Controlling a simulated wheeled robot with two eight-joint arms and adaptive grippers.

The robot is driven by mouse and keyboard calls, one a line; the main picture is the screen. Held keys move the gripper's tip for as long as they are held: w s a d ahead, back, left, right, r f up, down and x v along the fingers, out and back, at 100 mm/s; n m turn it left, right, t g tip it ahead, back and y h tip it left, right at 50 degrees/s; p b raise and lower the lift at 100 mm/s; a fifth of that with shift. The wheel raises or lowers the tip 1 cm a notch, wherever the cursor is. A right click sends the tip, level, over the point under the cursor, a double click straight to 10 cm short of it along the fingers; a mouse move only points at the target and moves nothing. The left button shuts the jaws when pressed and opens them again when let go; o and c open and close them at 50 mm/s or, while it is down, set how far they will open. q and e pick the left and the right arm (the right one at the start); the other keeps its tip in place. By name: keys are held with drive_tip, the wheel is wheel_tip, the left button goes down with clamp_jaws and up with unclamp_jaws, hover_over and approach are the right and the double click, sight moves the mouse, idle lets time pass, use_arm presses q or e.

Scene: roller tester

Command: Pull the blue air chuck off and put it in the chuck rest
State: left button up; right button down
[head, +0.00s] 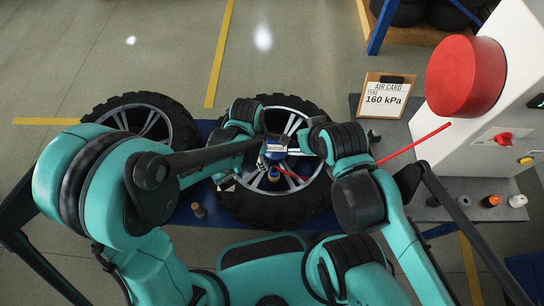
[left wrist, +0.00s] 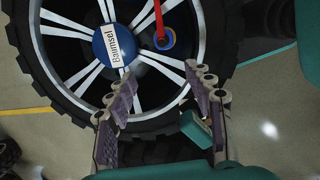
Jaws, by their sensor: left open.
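The blue air chuck (head: 274,174) is on the front wheel (head: 262,212), low on its spoked rim, with a red hose joined to it. In the left wrist view the chuck (left wrist: 167,39) shows as a blue ring with an orange centre, near the blue hub cap (left wrist: 114,45). My left gripper (head: 257,166) is over the rim; in the left wrist view its fingers (left wrist: 161,90) are apart and empty, below the chuck and not touching it. My right gripper (head: 302,147) is over the rim's right side; its fingers are too small to read. I cannot make out the chuck rest.
A second wheel (head: 150,118) lies at the left. The red hose (head: 415,143) crosses between tester and wheel.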

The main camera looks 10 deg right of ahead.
sight(274, 167)
use_arm(q)
drive_tip(key=d+f, duration=0.1)
drive_tip(key=s+d+f+n, duration=0.1)
drive_tip(key=shift+d+f+n+g, duration=0.2)
drive_tip(key=shift+f+n+g, duration=0.1)
drive_tip(key=shift+f, duration=0.4)
drive_tip(key=f+b, duration=0.1)
drive_tip(key=f, duration=0.1)
drive_tip(key=f+b, duration=0.2)
drive_tip(key=d+f+b, duration=0.1)
drive_tip(key=f+b, duration=0.1)
drive_tip(key=f, duration=0.1)
drive_tip(key=shift+r, duration=0.1)
clamp_jaws()
drive_tip(key=shift+r+p, duration=0.3)
drive_tip(key=shift+r, duration=0.3)
